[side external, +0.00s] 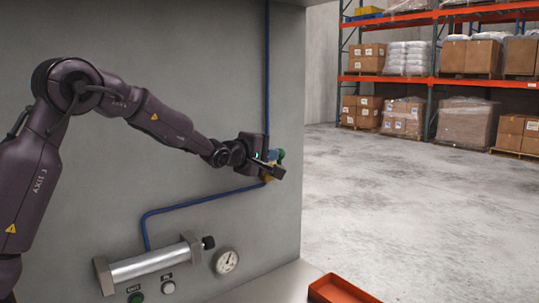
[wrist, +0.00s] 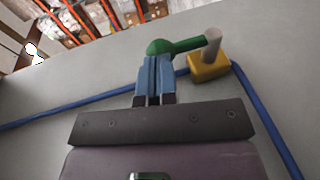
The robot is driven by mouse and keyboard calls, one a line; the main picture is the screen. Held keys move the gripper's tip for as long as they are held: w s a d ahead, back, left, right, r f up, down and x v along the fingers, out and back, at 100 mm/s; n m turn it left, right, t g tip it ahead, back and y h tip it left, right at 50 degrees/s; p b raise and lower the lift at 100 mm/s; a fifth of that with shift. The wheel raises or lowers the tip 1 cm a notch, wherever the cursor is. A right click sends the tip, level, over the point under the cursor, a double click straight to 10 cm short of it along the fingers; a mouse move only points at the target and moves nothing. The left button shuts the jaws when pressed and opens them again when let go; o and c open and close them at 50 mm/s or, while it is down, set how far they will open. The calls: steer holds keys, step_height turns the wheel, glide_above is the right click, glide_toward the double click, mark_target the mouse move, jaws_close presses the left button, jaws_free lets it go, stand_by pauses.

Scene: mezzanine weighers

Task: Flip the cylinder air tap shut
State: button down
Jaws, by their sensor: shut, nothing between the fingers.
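The air tap has a yellow body (wrist: 208,68) on the wall panel, with a grey stem (wrist: 212,44) and a green lever (wrist: 188,45) ending in a round green knob (wrist: 158,47). In the wrist view the lever reaches left from the stem. My gripper (wrist: 155,64) is shut and empty, its blue fingertips right at the knob; I cannot tell whether they touch it. In the side view my gripper (side external: 270,157) is at the tap and partly hides it; the green knob (side external: 280,154) and some yellow body (side external: 268,178) show.
A blue air pipe (side external: 200,199) runs along the panel to the tap, and another length (side external: 267,70) rises above it. Below are the metal cylinder (side external: 150,262), a gauge (side external: 226,261) and buttons (side external: 168,287). An orange tray (side external: 338,290) lies at lower right.

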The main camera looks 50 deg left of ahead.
steer(key=shift+w+r, duration=0.1)
steer(key=w+g, duration=0.1)
steer(key=g, duration=0.1)
steer(key=w+r+g, duration=0.1)
steer(key=g, duration=0.1)
steer(key=shift+w+m, duration=0.25)
steer(key=shift+m, duration=0.05)
steer(key=w+f+g, duration=0.2)
steer(key=w+g, duration=0.1)
steer(key=w, duration=0.3)
steer(key=shift+w+f+g+h, duration=0.2)
steer(key=shift+w+g+h, duration=0.1)
steer(key=shift+g, duration=0.1)
steer(key=shift+s, duration=0.15)
steer(key=shift+s+f, duration=0.4)
steer(key=shift+s, duration=0.25)
